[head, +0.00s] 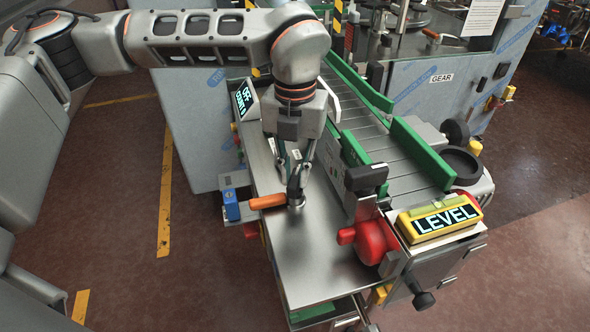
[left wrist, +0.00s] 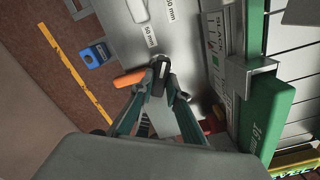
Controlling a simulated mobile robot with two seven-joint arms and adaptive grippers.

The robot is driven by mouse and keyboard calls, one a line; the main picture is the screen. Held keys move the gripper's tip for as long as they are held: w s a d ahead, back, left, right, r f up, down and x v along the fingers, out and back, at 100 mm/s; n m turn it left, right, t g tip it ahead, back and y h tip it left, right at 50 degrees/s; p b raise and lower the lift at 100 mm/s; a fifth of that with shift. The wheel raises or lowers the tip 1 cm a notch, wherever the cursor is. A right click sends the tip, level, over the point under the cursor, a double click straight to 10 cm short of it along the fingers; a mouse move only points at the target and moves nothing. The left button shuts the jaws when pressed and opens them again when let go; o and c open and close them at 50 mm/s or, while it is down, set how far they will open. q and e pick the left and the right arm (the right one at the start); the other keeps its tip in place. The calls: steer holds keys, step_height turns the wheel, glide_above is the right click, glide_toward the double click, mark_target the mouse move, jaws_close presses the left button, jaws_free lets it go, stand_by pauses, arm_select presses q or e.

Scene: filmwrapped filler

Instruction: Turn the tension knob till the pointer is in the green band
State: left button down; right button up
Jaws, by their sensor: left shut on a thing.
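My left gripper (head: 298,190) is shut at the metal hub of a lever with an orange handle (head: 267,202), low over the steel table. In the left wrist view the fingertips (left wrist: 160,70) close at the inner end of the orange handle (left wrist: 131,78), which sticks out to the left. The fingers hide most of the hub. A white gauge plate (left wrist: 214,38) with dark lettering and some green and red stands right of the fingers; its pointer is too small to read. I cannot tell which part is the tension knob. My right gripper is out of view.
The steel table (head: 310,265) is bare in front of the gripper. A conveyor with green side guides (head: 421,153) runs along the right. A red knob (head: 372,242) and a yellow LEVEL display (head: 440,218) stand front right. A blue block (head: 231,204) sits at the left edge.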

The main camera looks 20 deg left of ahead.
mark_target(295, 177)
arm_select(q)
steer(key=m, duration=0.5)
steer(key=shift+w+r+m+p, duration=0.1)
steer(key=shift+r+m+p, duration=0.05)
steer(key=shift+m+p, duration=0.55)
steer(key=shift+m, duration=1.8)
steer(key=c, duration=2)
jaws_free()
steer(key=shift+o, duration=0.2)
step_height(295, 177, up, 12)
